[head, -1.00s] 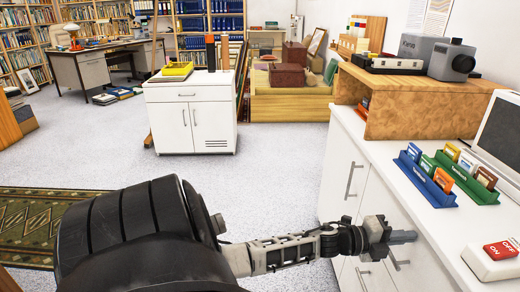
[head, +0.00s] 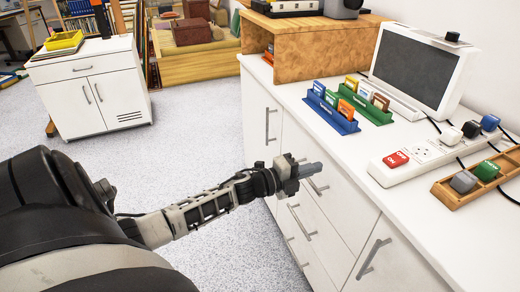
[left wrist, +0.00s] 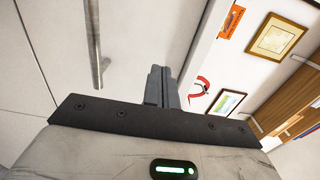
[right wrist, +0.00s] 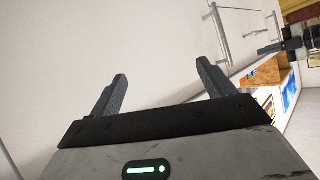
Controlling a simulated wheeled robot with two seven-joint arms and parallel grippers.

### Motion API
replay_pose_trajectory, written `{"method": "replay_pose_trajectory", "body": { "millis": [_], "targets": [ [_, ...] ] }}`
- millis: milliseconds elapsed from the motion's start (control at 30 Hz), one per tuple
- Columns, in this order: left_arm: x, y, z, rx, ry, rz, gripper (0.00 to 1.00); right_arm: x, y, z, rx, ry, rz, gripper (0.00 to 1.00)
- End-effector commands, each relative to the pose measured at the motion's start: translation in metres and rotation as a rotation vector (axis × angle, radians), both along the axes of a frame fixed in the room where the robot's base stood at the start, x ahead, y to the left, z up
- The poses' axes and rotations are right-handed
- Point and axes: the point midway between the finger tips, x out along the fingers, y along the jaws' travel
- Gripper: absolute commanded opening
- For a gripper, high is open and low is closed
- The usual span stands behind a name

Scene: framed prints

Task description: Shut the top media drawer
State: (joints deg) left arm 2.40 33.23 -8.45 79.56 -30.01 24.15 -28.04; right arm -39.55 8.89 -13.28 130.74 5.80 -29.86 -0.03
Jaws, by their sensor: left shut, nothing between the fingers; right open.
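The top media drawer (head: 330,200) is the upper front of the middle stack in the white cabinet, with a bar handle (head: 319,187). Its front looks about level with the fronts around it; I cannot tell if a small gap remains. My left gripper (head: 311,170) is shut and empty, its tips in front of this drawer just above the handle. Whether they touch it is unclear. The left wrist view shows the closed fingers (left wrist: 158,85) close to white fronts and a bar handle (left wrist: 95,45). My right gripper (right wrist: 163,84) is open and empty, facing a plain white surface.
The lower drawers (head: 302,222) show below, and doors with handles (head: 373,257) stand either side. The counter holds card racks (head: 332,110), a screen (head: 415,70), a power strip (head: 410,160) and a wooden tray (head: 455,192). The floor left of the cabinet is clear.

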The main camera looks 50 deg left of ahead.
Motion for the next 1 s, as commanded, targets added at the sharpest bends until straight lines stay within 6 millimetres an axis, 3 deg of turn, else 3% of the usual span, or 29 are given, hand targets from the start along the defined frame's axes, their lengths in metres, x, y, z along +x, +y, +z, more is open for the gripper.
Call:
{"method": "replay_pose_trajectory", "body": {
  "millis": [200, 400, 600, 867, 1000],
  "targets": [
    [-0.048, 0.02, -0.002, 0.003, 0.007, -0.005, 0.0, -0.005, -0.002, 0.009, 0.003, -0.005, -0.011, 0.82],
    [-0.081, 0.034, -0.001, 0.004, 0.005, -0.006, 0.0, -0.003, -0.003, 0.015, 0.004, -0.021, -0.017, 0.82],
    [-0.095, 0.04, -0.001, 0.003, 0.003, -0.008, 0.0, -0.003, -0.003, 0.019, 0.005, -0.028, -0.017, 0.82],
    [-0.097, 0.04, -0.001, 0.0, 0.004, -0.006, 0.0, -0.005, -0.003, 0.019, 0.005, -0.025, -0.017, 0.82],
    [-0.106, 0.016, 0.003, -0.159, 0.09, 0.056, 0.0, -0.006, -0.003, 0.034, 0.002, -0.017, -0.017, 0.82]
  ]
}}
